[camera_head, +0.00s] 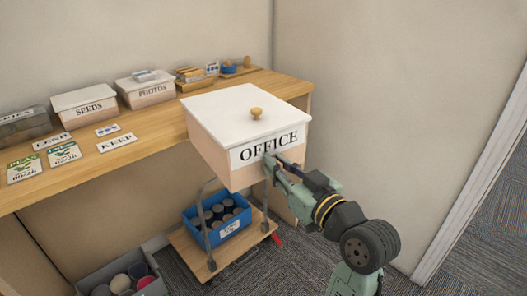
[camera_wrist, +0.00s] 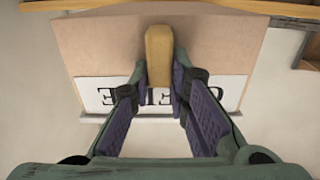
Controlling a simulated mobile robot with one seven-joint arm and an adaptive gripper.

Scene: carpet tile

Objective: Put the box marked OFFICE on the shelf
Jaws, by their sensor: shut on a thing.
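The box marked OFFICE (camera_head: 222,142) has a pinkish body, a white lid with a round wooden knob, and a white front label. My gripper (camera_head: 272,164) is at its front face, shut on a wooden handle (camera_wrist: 159,55) that sticks out from that face. The box looks level and held up in front of the wooden shelf (camera_head: 95,160), hiding part of its edge. In the wrist view the box front (camera_wrist: 215,45) and its upside-down label lie beyond the fingers. Whether the box touches the shelf cannot be told.
The shelf carries a SEEDS box (camera_head: 84,105), a PHOTOS box (camera_head: 145,90), a grey bin (camera_head: 22,125), and several cards, including KEEP (camera_head: 117,142). Below are a wheeled trolley (camera_head: 190,246) with a blue crate (camera_head: 222,238) and a grey bin of cans (camera_head: 150,288). A wall stands right.

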